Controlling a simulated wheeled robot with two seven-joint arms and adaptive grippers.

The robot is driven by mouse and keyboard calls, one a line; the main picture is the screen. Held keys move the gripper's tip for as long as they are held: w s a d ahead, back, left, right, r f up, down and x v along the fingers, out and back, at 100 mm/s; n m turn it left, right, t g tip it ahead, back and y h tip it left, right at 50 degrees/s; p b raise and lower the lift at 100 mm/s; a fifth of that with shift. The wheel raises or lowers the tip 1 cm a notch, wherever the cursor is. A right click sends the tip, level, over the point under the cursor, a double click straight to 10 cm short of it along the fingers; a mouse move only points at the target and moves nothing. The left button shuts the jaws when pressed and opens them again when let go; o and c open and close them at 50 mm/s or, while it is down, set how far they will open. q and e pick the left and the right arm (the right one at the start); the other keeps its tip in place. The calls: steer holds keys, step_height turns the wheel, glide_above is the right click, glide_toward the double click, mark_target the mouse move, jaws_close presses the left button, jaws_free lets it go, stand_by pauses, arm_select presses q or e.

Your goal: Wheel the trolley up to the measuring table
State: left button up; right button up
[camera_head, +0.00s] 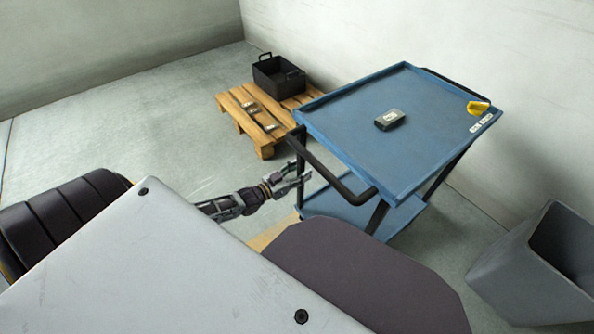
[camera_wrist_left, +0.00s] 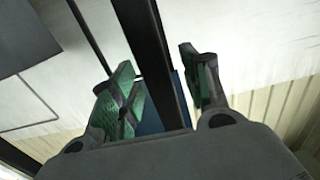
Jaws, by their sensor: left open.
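The blue trolley (camera_head: 358,128) stands right of centre in the head view, with a black push handle (camera_head: 335,172) on its near left side. My left gripper (camera_head: 304,180) is open at that handle, close to its left part. In the left wrist view, a dark bar, which looks like the handle (camera_wrist_left: 150,50), runs between the two spread fingers of my left gripper (camera_wrist_left: 168,80), with a gap on both sides. My right gripper is not in view. I cannot make out a measuring table in either view.
A dark box (camera_head: 396,120) and a yellow item (camera_head: 478,107) lie on the trolley's top. A wooden pallet (camera_head: 236,112) with a black crate (camera_head: 277,80) and small parts lies behind it, left. A grey bin (camera_head: 520,275) stands at right. The floor at left is clear.

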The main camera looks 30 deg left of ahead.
arm_select(q)
jaws_close()
stand_by(0.4)
